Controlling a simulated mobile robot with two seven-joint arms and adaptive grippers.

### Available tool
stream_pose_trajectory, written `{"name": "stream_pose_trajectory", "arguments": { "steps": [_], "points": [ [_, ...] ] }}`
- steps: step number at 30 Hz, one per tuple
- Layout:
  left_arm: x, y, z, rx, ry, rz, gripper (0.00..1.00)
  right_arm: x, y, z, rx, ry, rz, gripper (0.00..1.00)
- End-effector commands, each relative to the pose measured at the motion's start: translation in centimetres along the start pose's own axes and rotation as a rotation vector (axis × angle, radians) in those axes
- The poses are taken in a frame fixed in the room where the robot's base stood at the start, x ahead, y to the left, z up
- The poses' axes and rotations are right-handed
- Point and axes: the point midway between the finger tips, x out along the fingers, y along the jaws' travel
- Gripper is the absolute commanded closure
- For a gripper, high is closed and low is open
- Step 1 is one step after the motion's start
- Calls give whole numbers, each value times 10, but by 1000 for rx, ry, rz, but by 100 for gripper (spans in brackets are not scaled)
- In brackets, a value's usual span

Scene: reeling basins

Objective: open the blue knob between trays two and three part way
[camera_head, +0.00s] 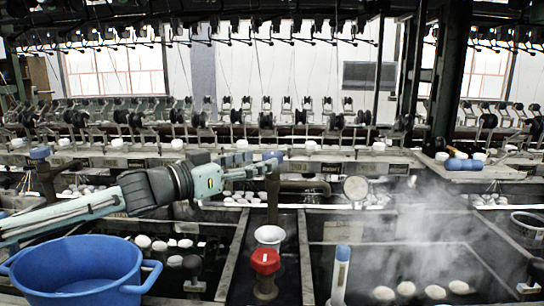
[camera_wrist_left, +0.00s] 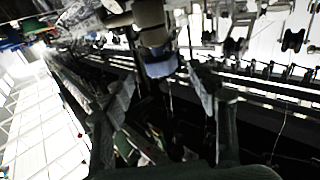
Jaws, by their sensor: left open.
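A blue knob (camera_head: 273,156) sits on top of a dark upright pipe behind the basins, near the middle of the head view. My left gripper (camera_head: 262,168) reaches in from the left and its fingertips are close to this knob. In the left wrist view the blue knob (camera_wrist_left: 160,66) shows ahead, between the two spread fingers (camera_wrist_left: 165,88). The gripper is open and holds nothing. I cannot tell whether a finger touches the knob. My right gripper is in neither view.
A blue tub (camera_head: 75,268) stands at front left. A red knob (camera_head: 265,260) on a valve and a white funnel-like cup (camera_head: 269,236) stand in front of the blue knob. A blue-topped white cylinder (camera_head: 341,275) is right of them. Steam rises over the right basin with white cocoons (camera_head: 405,289).

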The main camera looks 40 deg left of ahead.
Motion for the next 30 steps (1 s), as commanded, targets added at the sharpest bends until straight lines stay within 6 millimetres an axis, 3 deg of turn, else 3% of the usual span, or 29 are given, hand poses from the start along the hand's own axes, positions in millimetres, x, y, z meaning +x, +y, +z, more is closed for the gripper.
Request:
{"name": "stream_pose_trajectory", "arguments": {
  "steps": [5, 12, 27, 30],
  "points": [
    [28, 1, -2, 7, 3, 2, 41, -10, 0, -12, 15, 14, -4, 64],
    [47, 1, -2, 1, 2, 1, 41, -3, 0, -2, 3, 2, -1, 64],
    [54, 0, 0, 1, -1, 0, 41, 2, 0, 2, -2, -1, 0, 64],
    [54, 0, 0, 1, -1, 0, 51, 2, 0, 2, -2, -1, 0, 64]
  ]
}}
